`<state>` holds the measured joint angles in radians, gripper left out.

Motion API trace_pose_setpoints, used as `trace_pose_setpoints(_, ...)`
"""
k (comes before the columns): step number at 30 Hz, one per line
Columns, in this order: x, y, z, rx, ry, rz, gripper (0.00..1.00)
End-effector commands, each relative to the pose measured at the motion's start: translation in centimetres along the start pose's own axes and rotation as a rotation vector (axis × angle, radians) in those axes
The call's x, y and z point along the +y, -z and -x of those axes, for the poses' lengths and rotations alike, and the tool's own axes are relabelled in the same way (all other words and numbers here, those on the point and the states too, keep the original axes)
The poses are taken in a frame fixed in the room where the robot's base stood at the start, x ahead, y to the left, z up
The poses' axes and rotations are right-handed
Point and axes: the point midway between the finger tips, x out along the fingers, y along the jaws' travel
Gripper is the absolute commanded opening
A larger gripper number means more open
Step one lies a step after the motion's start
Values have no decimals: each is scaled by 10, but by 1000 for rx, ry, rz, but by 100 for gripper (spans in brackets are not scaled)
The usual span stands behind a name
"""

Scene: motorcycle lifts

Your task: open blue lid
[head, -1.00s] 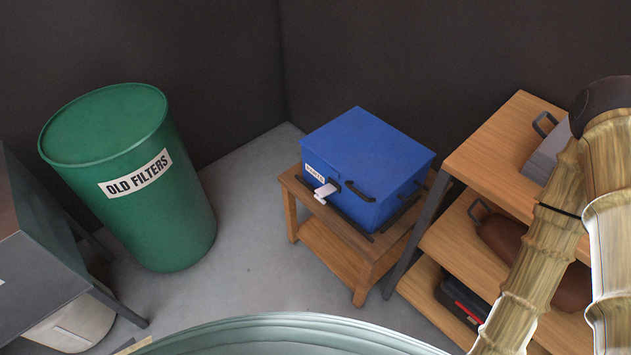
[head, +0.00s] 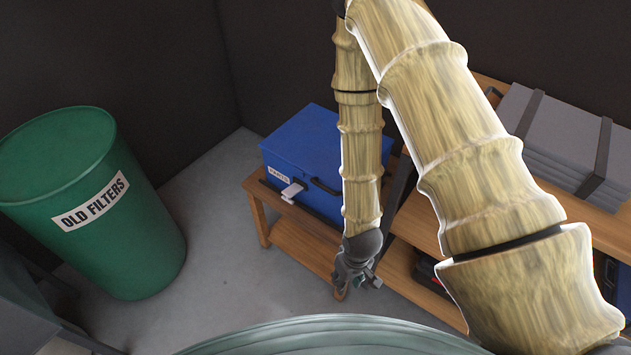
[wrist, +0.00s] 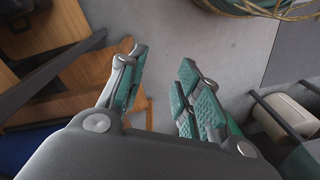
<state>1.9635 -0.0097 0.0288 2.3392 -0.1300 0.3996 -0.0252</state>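The blue box (head: 283,176) sits on a small wooden table, and its blue lid (head: 308,132) lies flat and closed on top. A white latch (head: 292,191) and a dark handle (head: 325,186) are on its front. My arm hides the box's right part. My gripper (head: 357,278) hangs low in front of the table, below and to the right of the latch, apart from the box. In the wrist view my gripper (wrist: 160,78) has its fingers spread with nothing between them. A blue patch at the lower left edge there is probably the box (wrist: 22,150).
The small wooden table (head: 258,193) stands close to a wooden shelf unit (head: 405,255) on the right, with grey cases (head: 560,130) on top. A green drum (head: 100,220) labelled OLD FILTERS stands at left. Grey floor (head: 215,265) lies clear between drum and table.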

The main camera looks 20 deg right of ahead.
Motion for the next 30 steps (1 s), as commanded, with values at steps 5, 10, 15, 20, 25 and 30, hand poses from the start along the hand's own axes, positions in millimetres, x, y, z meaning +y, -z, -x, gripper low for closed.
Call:
trace_pose_setpoints(5, -5, 74, 41, 17, -12, 139, 34)
trace_pose_setpoints(10, -7, 135, 90, 19, -55, 267, 34)
trace_pose_setpoints(15, -6, 188, 149, 16, -127, 382, 34)
trace_pose_setpoints(20, -4, 222, 198, 10, -197, 455, 34)
trace_pose_setpoints(25, -2, 239, 228, 4, -243, 492, 34)
trace_pose_setpoints(30, 0, 242, 230, -1, -254, 502, 34)
